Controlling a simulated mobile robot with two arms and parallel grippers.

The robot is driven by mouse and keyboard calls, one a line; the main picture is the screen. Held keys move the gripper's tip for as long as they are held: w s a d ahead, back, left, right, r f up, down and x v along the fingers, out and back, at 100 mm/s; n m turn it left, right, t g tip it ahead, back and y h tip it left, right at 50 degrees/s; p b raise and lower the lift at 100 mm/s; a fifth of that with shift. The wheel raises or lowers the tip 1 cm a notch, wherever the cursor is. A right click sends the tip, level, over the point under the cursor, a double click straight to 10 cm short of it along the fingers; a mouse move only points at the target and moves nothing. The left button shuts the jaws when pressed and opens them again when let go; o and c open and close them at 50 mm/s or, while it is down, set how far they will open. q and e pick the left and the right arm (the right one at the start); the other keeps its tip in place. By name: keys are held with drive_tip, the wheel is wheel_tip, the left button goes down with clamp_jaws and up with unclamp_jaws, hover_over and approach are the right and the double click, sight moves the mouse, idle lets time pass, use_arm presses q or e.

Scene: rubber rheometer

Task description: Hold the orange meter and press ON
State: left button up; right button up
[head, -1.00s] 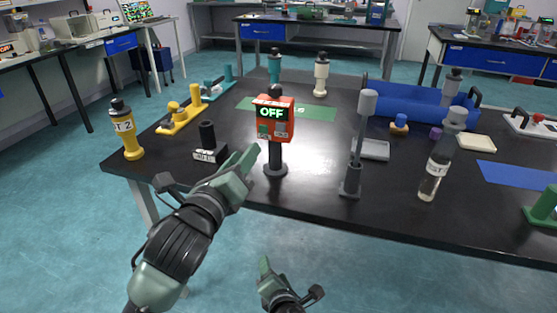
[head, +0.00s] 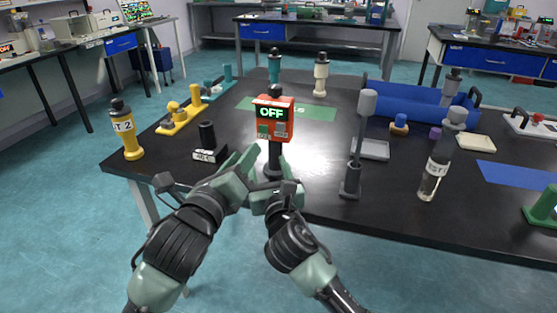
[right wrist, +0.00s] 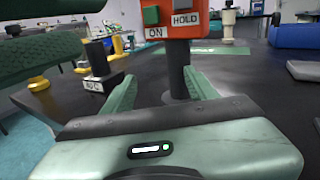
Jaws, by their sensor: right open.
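The orange meter (head: 273,105) stands upright on a dark post near the table's front edge, its display reading OFF. In the right wrist view, the green ON button (right wrist: 151,15) and grey HOLD button (right wrist: 187,4) are on its lower face. My right gripper (right wrist: 160,76) is open and empty. Its fingers point at the dark post (right wrist: 176,70), which shows ahead between them, near the right finger; I cannot tell whether they touch. My left gripper (head: 242,163) is just left of the post, below the meter; its finger opening is unclear. The post's base is partly hidden by my grippers.
A black labelled stand (head: 208,150) and yellow bottle (head: 126,135) are left on the black table (head: 320,190). A grey-topped stand (head: 352,180) and clear bottle (head: 437,165) are right. A blue bin (head: 415,98) stands behind.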

sight(277, 153)
drive_tip(key=shift+w+d+r+m+h, duration=0.15)
drive_tip(key=shift+w+d+r+m, duration=0.1)
drive_tip(key=shift+w+d, duration=0.3)
drive_tip(key=shift+w+d+r+m+h, duration=0.2)
drive_tip(key=shift+w+d, duration=0.15)
drive_tip(key=shift+d, duration=0.25)
drive_tip(key=shift+w+d, duration=0.1)
drive_tip(key=shift+w, duration=0.25)
drive_tip(key=shift+w+a, duration=0.2)
drive_tip(key=shift+w, duration=0.95)
drive_tip(key=shift+w+a, duration=0.2)
drive_tip(key=shift+w, duration=1)
drive_tip(key=shift+w+a, duration=0.2)
drive_tip(key=shift+w, duration=0.95)
clamp_jaws()
use_arm(q)
clamp_jaws()
drive_tip(key=shift+w, duration=0.1)
